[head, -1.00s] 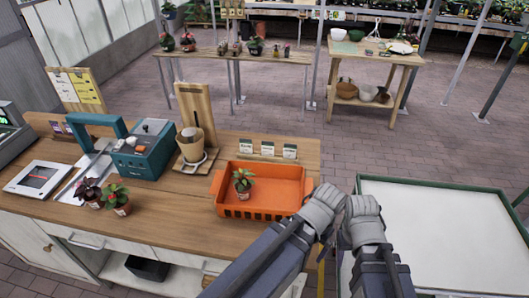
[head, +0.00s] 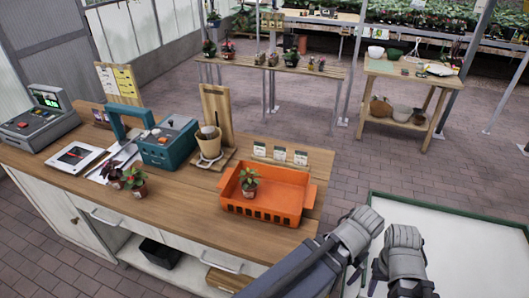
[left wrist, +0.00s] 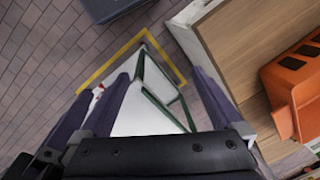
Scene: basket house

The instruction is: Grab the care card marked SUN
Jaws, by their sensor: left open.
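Three small white cards stand in a row at the back of the wooden counter, behind the orange basket: a left card (head: 259,150), a middle card (head: 279,154) and a right card (head: 300,158). Their print is too small to read, so I cannot tell which says SUN. My left gripper (head: 357,232) is beyond the counter's right end, to the right of and in front of the cards. It is open, with nothing seen in it. My right gripper (head: 402,256) is just right of it, over the white-topped table; its jaws are not clear.
The orange basket (head: 262,212) holds a potted plant (head: 249,181) and stands before the cards; it also shows in the left wrist view (left wrist: 285,110). A pot on a wooden stand (head: 209,143) is left of the cards. The white-topped table (head: 460,262) is at right.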

